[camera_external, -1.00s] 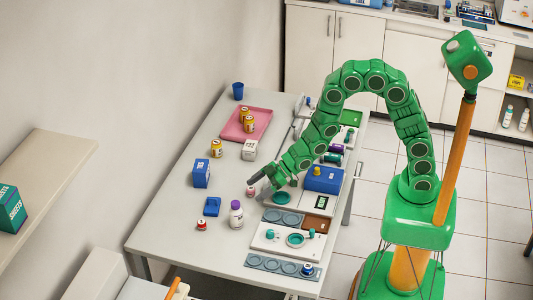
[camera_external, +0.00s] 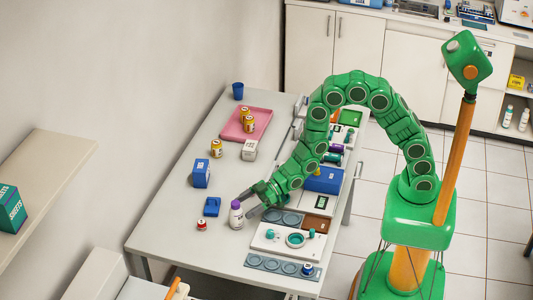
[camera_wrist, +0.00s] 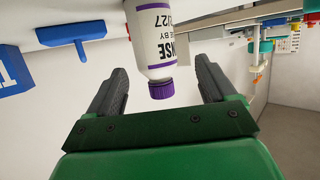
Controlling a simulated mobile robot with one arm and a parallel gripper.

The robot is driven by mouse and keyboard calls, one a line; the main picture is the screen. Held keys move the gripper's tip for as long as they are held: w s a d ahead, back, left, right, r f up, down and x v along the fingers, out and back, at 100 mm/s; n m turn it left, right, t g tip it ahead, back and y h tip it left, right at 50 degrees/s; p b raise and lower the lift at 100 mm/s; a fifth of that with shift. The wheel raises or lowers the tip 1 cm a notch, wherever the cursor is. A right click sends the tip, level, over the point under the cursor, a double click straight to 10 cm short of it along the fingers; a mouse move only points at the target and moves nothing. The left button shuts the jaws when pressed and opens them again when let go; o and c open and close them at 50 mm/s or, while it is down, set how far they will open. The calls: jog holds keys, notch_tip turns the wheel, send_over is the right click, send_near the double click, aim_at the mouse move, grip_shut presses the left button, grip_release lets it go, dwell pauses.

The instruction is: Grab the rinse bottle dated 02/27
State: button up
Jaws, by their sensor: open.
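The rinse bottle (camera_external: 236,216) is white with a purple cap and stands upright on the table near its front. In the wrist view the rinse bottle (camera_wrist: 157,50) appears upside down, and its label shows "NSE", "E BY" and "2/27" in part. My gripper (camera_external: 248,204) is beside the bottle, low over the table. In the wrist view the two dark fingers of my gripper (camera_wrist: 158,85) are spread apart, with the bottle's cap and neck between them in the picture. I cannot tell whether either finger touches it.
A small red-banded jar (camera_external: 202,225) and a blue object (camera_external: 212,206) lie left of the bottle. A pink tray (camera_external: 239,130) holds yellow jars.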

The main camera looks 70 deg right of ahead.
aim_at(236, 212)
jog(key=shift+x, duration=2.45)
jog(key=shift+w+d, duration=0.15)
jog(key=shift+c, duration=0.3)
jog(key=c, duration=1.1)
jog(key=shift+r, duration=4.95)
